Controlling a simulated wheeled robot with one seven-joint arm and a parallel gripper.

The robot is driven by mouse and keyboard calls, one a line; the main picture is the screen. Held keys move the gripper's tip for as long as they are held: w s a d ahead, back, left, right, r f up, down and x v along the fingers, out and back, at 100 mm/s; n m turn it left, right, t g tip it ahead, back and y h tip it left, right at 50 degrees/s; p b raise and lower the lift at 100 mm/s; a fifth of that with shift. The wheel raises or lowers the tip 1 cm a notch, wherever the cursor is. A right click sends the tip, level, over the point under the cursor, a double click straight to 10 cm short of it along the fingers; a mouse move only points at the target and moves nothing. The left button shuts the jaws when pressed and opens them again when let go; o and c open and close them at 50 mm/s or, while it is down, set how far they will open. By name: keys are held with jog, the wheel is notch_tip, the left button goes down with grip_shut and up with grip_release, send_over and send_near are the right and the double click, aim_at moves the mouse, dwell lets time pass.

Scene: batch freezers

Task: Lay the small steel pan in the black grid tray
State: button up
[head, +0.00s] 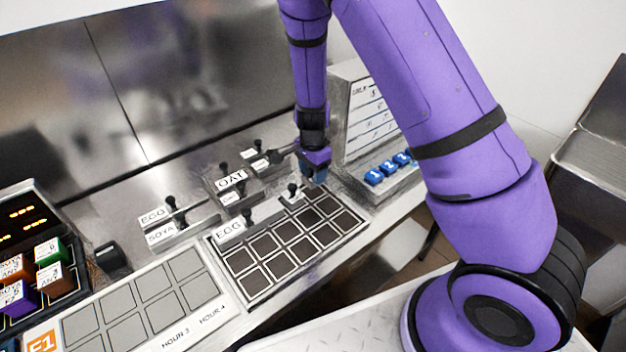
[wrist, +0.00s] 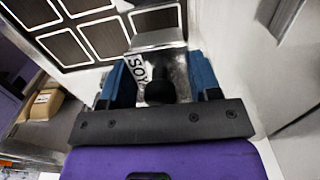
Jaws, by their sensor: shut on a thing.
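My gripper (head: 315,175) is at the back right corner of the black grid tray (head: 262,284), beside the white panel unit. In the wrist view, its blue fingers (wrist: 160,75) are shut on a black knob (wrist: 158,92) of a small steel pan (wrist: 177,66) with a white label that seems to read SOY. The tray also shows at the upper left of the wrist view (wrist: 98,14), just beyond the pan. The fingers hide most of the held pan in the head view. I cannot tell whether it touches the counter.
Pans labelled EGG (head: 231,229) and OAT (head: 231,181), with black knobs, stand at or behind the tray's back edge. More pans (head: 163,234) stand left. A grey grid tray (head: 111,306) lies front left.

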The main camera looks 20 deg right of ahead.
jog(key=shift+s+f, duration=0.1)
jog(key=shift+f, duration=1.6)
jog(key=shift+f, duration=0.1)
jog(key=o, duration=1)
jog(key=shift+c, duration=0.2)
